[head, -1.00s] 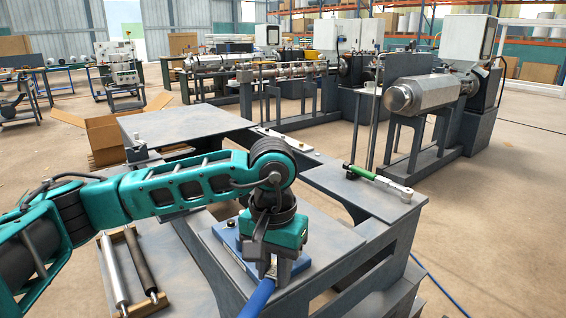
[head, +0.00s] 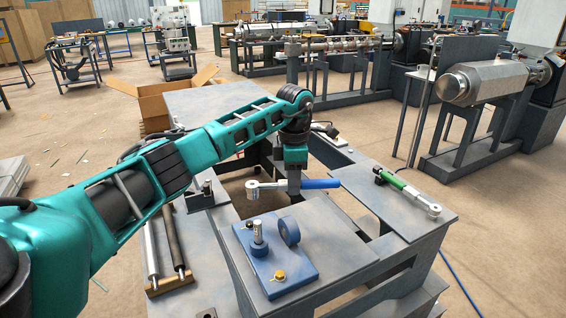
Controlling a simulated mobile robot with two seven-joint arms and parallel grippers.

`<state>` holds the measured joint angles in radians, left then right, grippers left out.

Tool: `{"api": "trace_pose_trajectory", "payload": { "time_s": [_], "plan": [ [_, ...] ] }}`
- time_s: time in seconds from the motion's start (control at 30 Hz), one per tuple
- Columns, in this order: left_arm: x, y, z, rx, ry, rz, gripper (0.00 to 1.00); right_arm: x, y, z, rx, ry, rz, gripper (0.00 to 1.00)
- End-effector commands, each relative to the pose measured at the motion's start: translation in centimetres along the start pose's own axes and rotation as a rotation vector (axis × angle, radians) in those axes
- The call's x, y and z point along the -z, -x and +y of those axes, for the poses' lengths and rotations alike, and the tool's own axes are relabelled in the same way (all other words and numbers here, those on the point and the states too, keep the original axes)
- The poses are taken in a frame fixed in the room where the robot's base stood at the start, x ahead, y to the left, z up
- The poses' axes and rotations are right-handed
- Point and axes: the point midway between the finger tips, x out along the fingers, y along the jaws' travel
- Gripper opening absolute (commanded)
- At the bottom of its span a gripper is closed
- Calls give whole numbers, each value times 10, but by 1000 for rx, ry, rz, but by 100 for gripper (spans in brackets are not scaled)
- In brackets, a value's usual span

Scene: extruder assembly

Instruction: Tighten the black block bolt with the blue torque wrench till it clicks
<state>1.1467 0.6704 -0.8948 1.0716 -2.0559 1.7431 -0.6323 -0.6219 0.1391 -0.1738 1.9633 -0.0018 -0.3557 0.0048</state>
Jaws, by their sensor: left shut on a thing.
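My left gripper (head: 294,190) points down and is shut on the blue torque wrench (head: 322,184). The wrench lies level, with its blue handle to the right and its silver ratchet head (head: 253,188) to the left, and it is held above the bench. A small dark block (head: 200,198) with an upright metal bolt (head: 207,187) stands at the bench's left side, left of the wrench head and apart from it. I cannot tell for sure that this is the black block. My right gripper is not in view.
A blue plate (head: 290,270) with a metal post, a blue ring and a brass knob lies on the near bench top. A green-handled wrench (head: 408,192) lies on the right top. A wooden rack with two rods (head: 170,245) is at left. An open cardboard box (head: 165,102) stands behind.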

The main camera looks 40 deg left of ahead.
Motion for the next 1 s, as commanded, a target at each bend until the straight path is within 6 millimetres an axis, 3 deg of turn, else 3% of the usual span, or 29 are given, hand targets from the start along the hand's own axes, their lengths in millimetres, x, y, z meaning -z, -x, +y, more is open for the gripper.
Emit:
{"api": "trace_pose_trajectory", "payload": {
  "time_s": [0.1, 0.3, 1.0],
  "plan": [
    [12, 3, 13, 0, 212, -2, 0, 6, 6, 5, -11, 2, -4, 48],
    [22, -1, 21, -2, 376, -2, 0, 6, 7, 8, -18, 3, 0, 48],
    [22, -52, 22, -2, 385, -3, 0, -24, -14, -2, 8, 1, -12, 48]
  ]
}}
